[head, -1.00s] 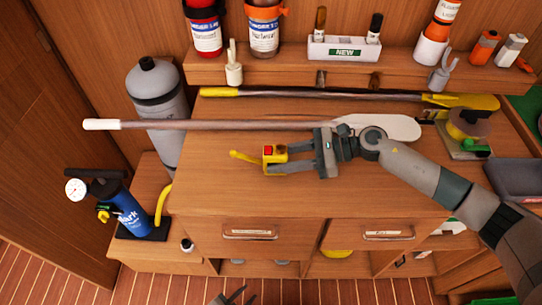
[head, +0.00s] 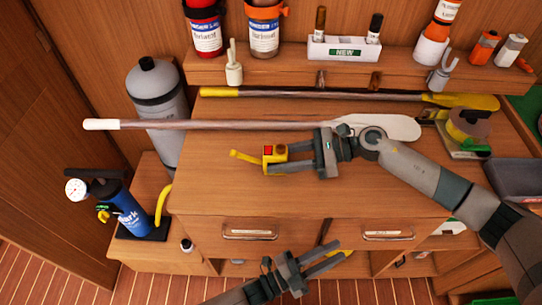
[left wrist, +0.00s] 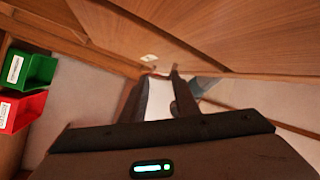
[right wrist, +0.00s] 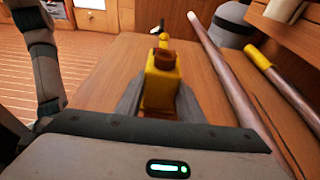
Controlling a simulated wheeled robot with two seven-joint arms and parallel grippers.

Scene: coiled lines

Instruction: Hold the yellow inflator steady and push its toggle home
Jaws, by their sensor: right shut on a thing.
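The yellow inflator (head: 270,164) is held just above or on the tabletop, with a red square on top and a yellow stem (head: 243,157) pointing left. Which part is the toggle I cannot tell for sure. My right gripper (head: 270,160) is shut on the inflator's body, which also shows between its fingers in the right wrist view (right wrist: 160,88). My left gripper (head: 338,250) is open and empty, in front of the drawers and below the table's front edge. In the left wrist view its fingers (left wrist: 158,85) stand apart with no inflator between them.
A white-tipped paddle (head: 230,124) lies behind the inflator, and a yellow-ended paddle (head: 320,95) behind that. A blue pump (head: 127,212) and a grey cylinder (head: 155,95) stand left. The tabletop (head: 215,185) is clear left and in front of the inflator.

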